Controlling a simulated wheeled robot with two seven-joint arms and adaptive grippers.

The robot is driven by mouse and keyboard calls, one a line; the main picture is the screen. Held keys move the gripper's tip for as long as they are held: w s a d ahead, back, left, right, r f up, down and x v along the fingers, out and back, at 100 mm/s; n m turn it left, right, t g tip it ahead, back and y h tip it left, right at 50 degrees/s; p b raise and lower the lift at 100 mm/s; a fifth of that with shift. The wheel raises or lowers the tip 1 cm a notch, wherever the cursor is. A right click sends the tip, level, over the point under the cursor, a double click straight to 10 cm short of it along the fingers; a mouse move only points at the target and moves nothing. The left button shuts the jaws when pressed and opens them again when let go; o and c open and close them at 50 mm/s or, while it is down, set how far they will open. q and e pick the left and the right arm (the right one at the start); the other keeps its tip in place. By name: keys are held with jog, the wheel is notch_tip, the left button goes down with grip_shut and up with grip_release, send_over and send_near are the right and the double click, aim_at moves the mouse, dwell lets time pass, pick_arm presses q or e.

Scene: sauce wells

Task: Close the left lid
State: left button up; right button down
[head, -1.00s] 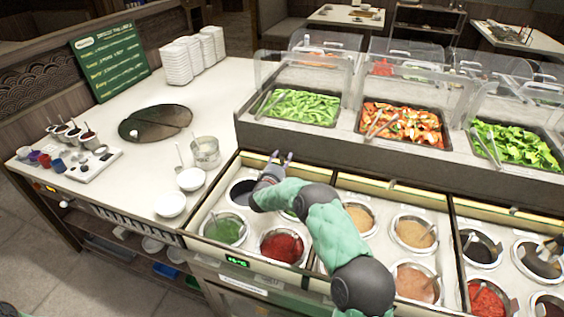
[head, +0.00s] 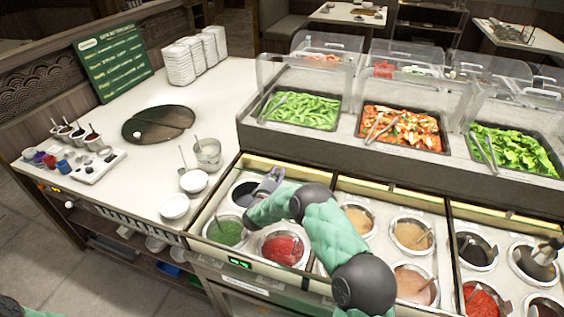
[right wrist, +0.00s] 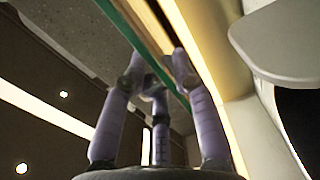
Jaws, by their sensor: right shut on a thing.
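The left sauce section has a frame with a pale strip, which I take for the left lid (head: 306,176), along its back edge. Below it lie open wells: a dark sauce (head: 243,193), a green sauce (head: 229,232) and a red sauce (head: 283,248). My right arm hides part of the wells. My left gripper is not in view.
Neighbouring open sauce wells (head: 412,233) lie to the right. Behind stands a raised salad bar with clear covers (head: 310,68). White bowls (head: 174,206) and a metal pot (head: 208,153) stand on the counter to the left, apart from my gripper.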

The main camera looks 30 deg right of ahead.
jog(key=shift+s+a+r+p, duration=0.3)
jog(key=shift+s+a, duration=0.15)
jog(key=shift+a, duration=0.2)
jog(key=shift+s+a+r+p, duration=0.15)
jog(key=shift+s+a+r, duration=0.15)
jog(key=shift+s+a, duration=0.25)
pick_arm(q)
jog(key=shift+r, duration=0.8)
pick_arm(e)
jog(key=shift+w, duration=0.1)
jog(key=c, duration=1)
grip_release()
jog(key=shift+r, duration=0.1)
jog(key=shift+a, duration=0.1)
jog(key=shift+f, duration=0.35)
jog(key=shift+r, duration=0.15)
